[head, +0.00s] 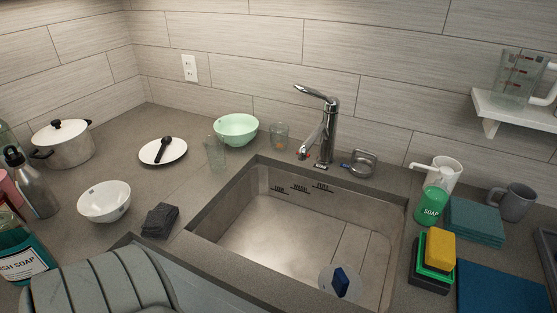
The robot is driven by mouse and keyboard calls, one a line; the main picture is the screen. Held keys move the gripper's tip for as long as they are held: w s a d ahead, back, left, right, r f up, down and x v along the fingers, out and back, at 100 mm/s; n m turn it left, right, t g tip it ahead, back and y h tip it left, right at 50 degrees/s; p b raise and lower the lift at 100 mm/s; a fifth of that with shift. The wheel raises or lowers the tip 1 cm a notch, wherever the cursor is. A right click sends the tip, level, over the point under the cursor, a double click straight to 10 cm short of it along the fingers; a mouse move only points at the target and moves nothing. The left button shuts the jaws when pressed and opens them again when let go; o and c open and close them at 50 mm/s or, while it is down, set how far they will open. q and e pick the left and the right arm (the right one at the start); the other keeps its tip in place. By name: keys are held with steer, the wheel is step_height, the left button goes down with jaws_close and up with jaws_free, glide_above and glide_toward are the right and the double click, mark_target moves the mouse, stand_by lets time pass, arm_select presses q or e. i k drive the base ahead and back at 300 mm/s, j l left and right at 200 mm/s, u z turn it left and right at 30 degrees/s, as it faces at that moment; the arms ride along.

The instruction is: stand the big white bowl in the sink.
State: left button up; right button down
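The big white bowl (104,202) stands upright on the grey counter at the left, apart from the sink, and looks empty. The sink (262,240) is a wide, light metal basin set into the counter in the middle. A clear round piece with a dark blue item (340,281) lies in its front right part. Neither of my grippers shows in the head view.
A dark folded cloth (160,220) lies between bowl and sink. Grey curved plate-like pieces (100,285) fill the front left. A green bowl (236,129), a glass (215,154) and the faucet (327,130) stand behind. Sponges (437,250) and a soap bottle (432,205) are right.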

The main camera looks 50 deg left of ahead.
mark_target(252, 256)
steer(key=i+l+u, duration=0.1)
steer(key=l+u, duration=0.5)
steer(key=j+u, duration=0.1)
steer(key=u, duration=1.7)
steer(key=i+l, duration=0.05)
